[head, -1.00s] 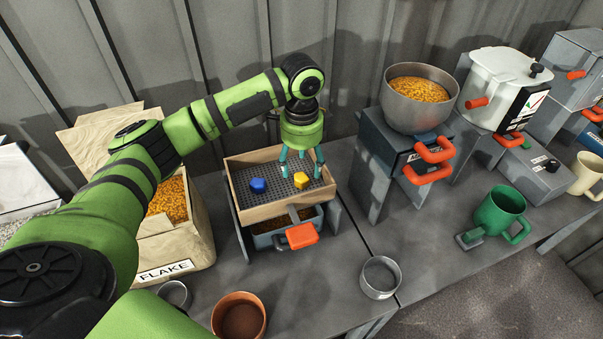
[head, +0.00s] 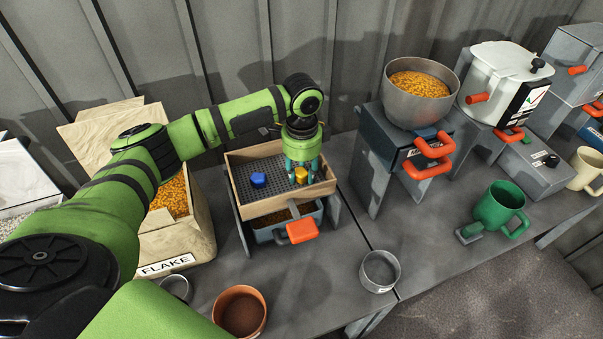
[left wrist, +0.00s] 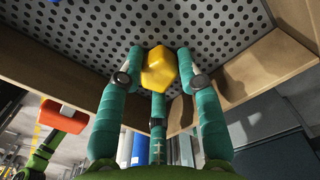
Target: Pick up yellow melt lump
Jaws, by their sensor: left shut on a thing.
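The yellow melt lump (head: 301,174) sits in the right part of a wooden-sided tray (head: 240,203) with a perforated dark floor. My left gripper (head: 301,178) reaches down into the tray from above, with its teal fingers closed around the lump. In the left wrist view the yellow lump (left wrist: 158,70) lies between the fingertips (left wrist: 160,72), against or very near the perforated floor. A blue lump (head: 258,180) lies to the left in the same tray, apart from the gripper. My right gripper is not in view.
Below the tray is a bin with an orange handle (head: 301,231). A FLAKE box (head: 175,240) stands left. A grey bowl (head: 380,271), brown pot (head: 239,312) and green mug (head: 497,207) stand around. The tray's wooden walls surround the gripper.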

